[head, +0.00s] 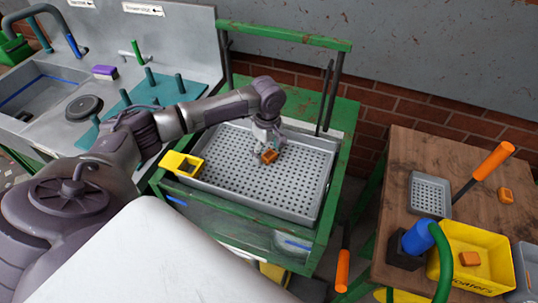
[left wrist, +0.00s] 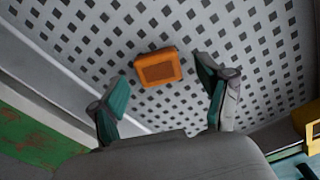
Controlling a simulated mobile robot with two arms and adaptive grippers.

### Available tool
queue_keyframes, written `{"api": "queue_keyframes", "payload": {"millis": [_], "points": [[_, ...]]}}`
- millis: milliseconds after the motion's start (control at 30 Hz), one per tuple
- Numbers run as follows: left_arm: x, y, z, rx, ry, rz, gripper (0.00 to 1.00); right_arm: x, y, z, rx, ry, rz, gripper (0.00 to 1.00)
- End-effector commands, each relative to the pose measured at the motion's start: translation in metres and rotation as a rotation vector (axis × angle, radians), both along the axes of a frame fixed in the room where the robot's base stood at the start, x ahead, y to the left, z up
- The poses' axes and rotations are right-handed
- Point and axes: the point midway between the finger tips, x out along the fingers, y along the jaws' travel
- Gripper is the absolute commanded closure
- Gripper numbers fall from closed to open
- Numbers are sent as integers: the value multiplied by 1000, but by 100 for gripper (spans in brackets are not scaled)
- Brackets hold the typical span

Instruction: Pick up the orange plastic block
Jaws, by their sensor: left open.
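An orange plastic block (head: 269,156) lies on the perforated grey tray (head: 312,207), which sits on the green-framed stand. In the left wrist view the block (left wrist: 158,67) shows between and just beyond the fingertips, with nothing touching it that I can see. My left gripper (left wrist: 163,85) is open and empty, pointing down at the tray. In the head view the left gripper (head: 266,143) is right over the block and partly hides it. My right gripper is not in view.
A yellow holder (head: 181,164) sits at the tray's left corner. A green frame bar (head: 284,36) rises behind the tray. The wooden table (head: 430,155) at right carries a small grey tray (head: 430,194) and a yellow bin (head: 447,235). The rest of the perforated tray is clear.

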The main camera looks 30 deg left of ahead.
Motion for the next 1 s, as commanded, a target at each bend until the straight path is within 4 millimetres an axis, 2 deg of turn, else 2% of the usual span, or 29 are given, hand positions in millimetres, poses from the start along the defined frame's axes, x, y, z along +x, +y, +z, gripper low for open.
{"api": "queue_keyframes", "payload": {"millis": [267,367,667,1000], "points": [[0,0,-5,0,-1,-1,23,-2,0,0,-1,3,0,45],[0,0,-5,0,-1,-1,36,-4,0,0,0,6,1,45],[0,0,-5,0,-1,-1,86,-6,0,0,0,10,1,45],[0,0,0,-1,-2,0,86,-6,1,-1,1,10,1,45]]}}
